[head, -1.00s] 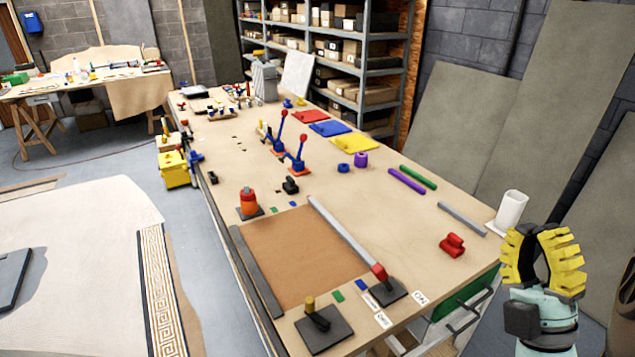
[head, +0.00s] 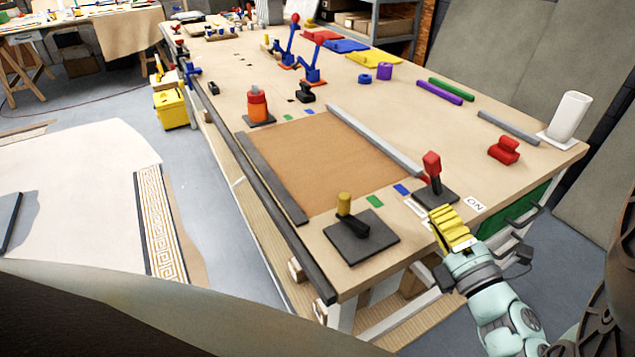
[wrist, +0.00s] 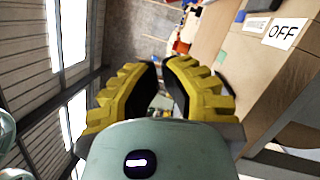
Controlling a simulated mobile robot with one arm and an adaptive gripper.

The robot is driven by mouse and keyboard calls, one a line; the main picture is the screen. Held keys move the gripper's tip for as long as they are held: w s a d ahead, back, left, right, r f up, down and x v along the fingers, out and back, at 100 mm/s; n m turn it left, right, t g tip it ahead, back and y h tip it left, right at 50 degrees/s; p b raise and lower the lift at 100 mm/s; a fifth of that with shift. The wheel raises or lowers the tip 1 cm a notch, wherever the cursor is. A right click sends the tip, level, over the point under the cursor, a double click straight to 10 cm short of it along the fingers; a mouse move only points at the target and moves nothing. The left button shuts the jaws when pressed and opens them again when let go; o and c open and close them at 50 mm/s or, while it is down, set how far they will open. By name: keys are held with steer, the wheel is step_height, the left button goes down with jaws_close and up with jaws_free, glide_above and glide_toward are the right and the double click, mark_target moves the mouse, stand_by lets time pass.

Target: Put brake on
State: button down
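The lever with a red handle (head: 432,163) stands on a dark square base (head: 437,197) near the table's front right corner, its stem close to upright. A white ON label (head: 475,204) lies right of the base. An OFF label shows in the wrist view (wrist: 283,33); in the head view my gripper seems to cover it. My gripper (head: 440,215) has yellow ribbed fingers and is beside the table's front edge, in front of the base and apart from the handle. In the wrist view the fingers (wrist: 160,70) are apart with a narrow, empty gap.
A second dark base with a yellow-topped lever (head: 344,203) is left of mine. A grey bar (head: 375,140) runs behind the red lever along a brown panel (head: 315,160). A red part (head: 503,150) and a white holder (head: 568,117) stand at the right. The front table edge is close.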

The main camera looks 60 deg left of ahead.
mark_target(435, 175)
steer(key=f, duration=0.1)
steer(key=a+f+n+b, duration=0.1)
steer(key=f, duration=0.1)
steer(key=shift+s+f+h, duration=0.15)
steer(key=shift+f+h, duration=0.1)
steer(key=shift+h, duration=0.15)
steer(key=p+x, duration=0.3)
steer(key=x, duration=0.7)
steer(key=shift+a+r+p, duration=0.2)
steer(key=shift+r+p, duration=0.05)
steer(key=shift+p, duration=0.15)
steer(key=shift+w+d+r+p, duration=0.15)
steer(key=shift+w+r+p, duration=0.15)
steer(key=shift+w, duration=0.3)
steer(key=shift+w+d+r+p, duration=0.1)
steer(key=shift+w+r+p, duration=0.15)
steer(key=shift+w, duration=0.35)
steer(key=shift+w+d+r+p, duration=0.2)
steer(key=shift+w+p, duration=0.15)
steer(key=shift+w, duration=0.25)
steer(key=shift+r, duration=0.1)
